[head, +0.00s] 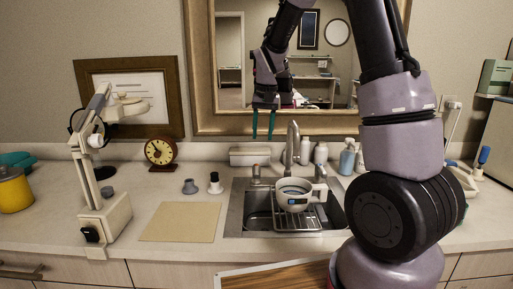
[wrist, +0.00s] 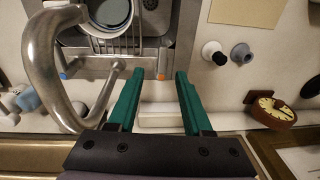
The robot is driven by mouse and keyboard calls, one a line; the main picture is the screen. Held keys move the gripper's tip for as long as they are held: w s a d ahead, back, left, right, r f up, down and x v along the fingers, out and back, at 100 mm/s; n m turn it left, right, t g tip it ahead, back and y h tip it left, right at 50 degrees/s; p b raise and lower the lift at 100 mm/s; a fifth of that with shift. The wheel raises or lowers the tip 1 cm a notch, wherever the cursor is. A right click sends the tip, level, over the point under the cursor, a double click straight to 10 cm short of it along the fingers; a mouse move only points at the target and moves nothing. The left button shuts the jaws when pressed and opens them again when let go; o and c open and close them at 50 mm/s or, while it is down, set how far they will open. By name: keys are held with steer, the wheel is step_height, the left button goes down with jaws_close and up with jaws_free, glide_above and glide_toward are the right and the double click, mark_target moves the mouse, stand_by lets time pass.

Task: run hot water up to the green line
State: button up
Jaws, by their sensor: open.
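A white cup (head: 293,194) with a handle on its right and a dark band stands on a wire rack in the sink, below the faucet (head: 292,140). The wrist view shows the cup (wrist: 109,14) from above with a grey-blue interior; I cannot tell its water level or make out a green line. An orange-marked tap handle (head: 256,172) is left of the spout, and a blue-marked one (wrist: 63,75) is on the other side. My gripper (head: 263,137) is open and empty, pointing down above the orange-marked handle (wrist: 162,76), which shows between its teal fingertips (wrist: 161,72).
A white box (head: 250,156) stands behind the sink, by the wall. Soap bottles (head: 347,158) stand to the right. Two small stoppers (head: 215,184), a tan mat (head: 180,222), a clock (head: 160,152) and a magnifier lamp (head: 104,212) are to the left.

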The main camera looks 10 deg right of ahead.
steer(key=g, duration=0.1)
glide_above(257, 172)
step_height(257, 172, down, 6)
steer(key=shift+h, duration=0.4)
steer(key=shift+s+a+f, duration=0.1)
steer(key=shift+f, duration=4.35)
steer(key=shift+f, duration=0.1)
